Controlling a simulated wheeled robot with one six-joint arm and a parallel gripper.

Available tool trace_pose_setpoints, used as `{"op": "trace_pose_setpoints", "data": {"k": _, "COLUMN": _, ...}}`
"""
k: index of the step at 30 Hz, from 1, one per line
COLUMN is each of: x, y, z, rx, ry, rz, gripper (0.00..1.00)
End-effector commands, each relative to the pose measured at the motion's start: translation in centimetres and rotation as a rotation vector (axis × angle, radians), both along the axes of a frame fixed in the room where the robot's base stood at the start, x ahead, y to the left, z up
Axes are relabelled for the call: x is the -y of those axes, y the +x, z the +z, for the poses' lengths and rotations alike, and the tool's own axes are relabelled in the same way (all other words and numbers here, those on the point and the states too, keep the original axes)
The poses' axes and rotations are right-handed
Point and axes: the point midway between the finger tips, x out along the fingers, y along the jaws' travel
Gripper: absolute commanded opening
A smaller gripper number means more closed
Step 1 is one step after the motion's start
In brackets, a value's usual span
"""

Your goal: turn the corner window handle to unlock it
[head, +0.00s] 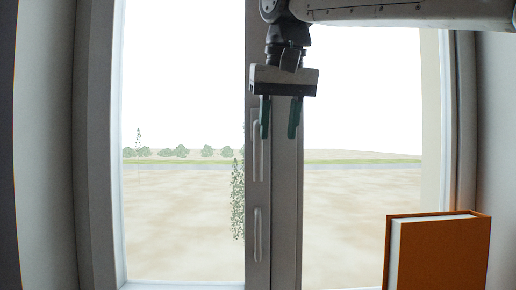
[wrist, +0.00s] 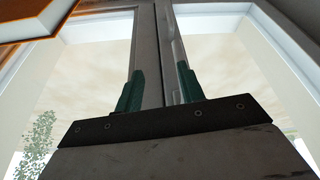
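Two slim pale handles sit on the grey centre post (head: 286,210) of the window. The upper handle (head: 257,150) and the lower handle (head: 258,234) both stand upright, one above the other. Which of them the task calls the corner handle I cannot tell. My gripper (head: 279,136) hangs fingers down in front of the post, its left finger overlapping the top of the upper handle in the head view. In the wrist view my gripper (wrist: 160,70) is open and empty, with the post between its green fingers. A pale handle bar (wrist: 179,52) shows beside the right finger; contact cannot be judged.
An orange book (head: 442,254) stands upright at the lower right, and its edge shows top left in the wrist view. Glass panes flank the post, with a plant (head: 238,200) seen through the left one. The space in front of the left pane is clear.

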Motion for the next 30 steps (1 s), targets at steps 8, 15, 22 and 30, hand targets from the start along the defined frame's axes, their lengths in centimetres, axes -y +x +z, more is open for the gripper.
{"op": "trace_pose_setpoints", "data": {"k": 8, "x": -3.2, "y": 1.1, "z": 2.3, "rx": 0.026, "ry": 0.018, "rz": 0.012, "gripper": 0.39}}
{"op": "trace_pose_setpoints", "data": {"k": 15, "x": -3.4, "y": 2.3, "z": -0.9, "rx": 0.027, "ry": 0.017, "rz": 0.011, "gripper": 0.39}}
{"op": "trace_pose_setpoints", "data": {"k": 22, "x": -3.6, "y": 3.5, "z": -3.8, "rx": 0.027, "ry": 0.017, "rz": 0.011, "gripper": 0.39}}
{"op": "trace_pose_setpoints", "data": {"k": 30, "x": -3.6, "y": 3.8, "z": -4.5, "rx": 0.028, "ry": 0.019, "rz": 0.011, "gripper": 0.39}}
